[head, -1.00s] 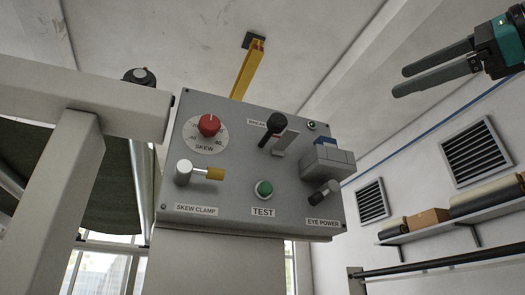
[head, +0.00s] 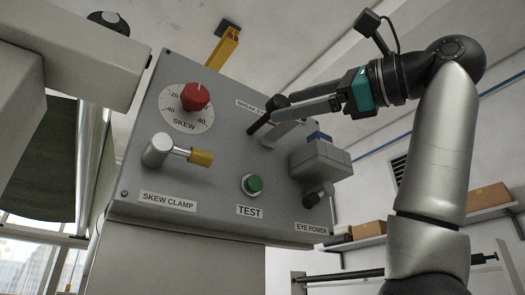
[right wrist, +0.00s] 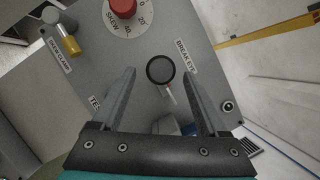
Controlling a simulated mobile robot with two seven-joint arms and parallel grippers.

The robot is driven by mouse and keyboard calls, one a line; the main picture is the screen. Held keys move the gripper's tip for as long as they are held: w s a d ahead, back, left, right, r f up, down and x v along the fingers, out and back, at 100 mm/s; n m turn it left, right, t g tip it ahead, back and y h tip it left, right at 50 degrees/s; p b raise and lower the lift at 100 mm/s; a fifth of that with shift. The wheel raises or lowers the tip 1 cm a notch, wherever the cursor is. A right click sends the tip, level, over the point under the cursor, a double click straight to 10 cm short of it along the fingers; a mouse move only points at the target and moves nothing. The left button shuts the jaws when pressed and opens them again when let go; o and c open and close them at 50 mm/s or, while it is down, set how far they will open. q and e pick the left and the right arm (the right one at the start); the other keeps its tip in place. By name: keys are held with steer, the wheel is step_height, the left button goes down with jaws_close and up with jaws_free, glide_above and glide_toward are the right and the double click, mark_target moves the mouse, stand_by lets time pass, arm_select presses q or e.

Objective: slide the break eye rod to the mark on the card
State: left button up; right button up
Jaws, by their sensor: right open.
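The break eye rod (head: 260,124) is a black rod with a round end, standing out from the upper right of the grey control panel. In the right wrist view its round black end (right wrist: 160,70) appears between the two spread fingers, with space on both sides. The card (head: 289,134) is a small pale plate beside the rod; in the right wrist view a sliver of the card (right wrist: 168,96) with a reddish mark shows beside the rod's end. My right gripper (head: 284,107) is open, its fingers reaching to the rod from the right. My left gripper is out of view.
The panel (head: 215,205) also carries a red skew knob (head: 195,96), a skew clamp lever (head: 160,150), a green test button (head: 253,184) and a grey box (head: 320,160) just below the card. A yellow bar (head: 222,48) rises behind the panel.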

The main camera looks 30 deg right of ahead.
mark_target(268, 110)
steer(key=p+x, duration=0.2)
steer(key=x, duration=0.4)
steer(key=shift+s, duration=0.1)
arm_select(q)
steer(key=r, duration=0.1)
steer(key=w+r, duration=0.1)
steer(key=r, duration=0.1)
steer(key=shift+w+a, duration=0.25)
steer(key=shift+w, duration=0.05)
arm_select(e)
steer(key=shift+w+a+r, duration=0.1)
steer(key=shift+w+a, duration=0.1)
steer(key=shift+w, duration=0.25)
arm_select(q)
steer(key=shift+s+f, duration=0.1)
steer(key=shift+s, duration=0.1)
arm_select(e)
jaws_close()
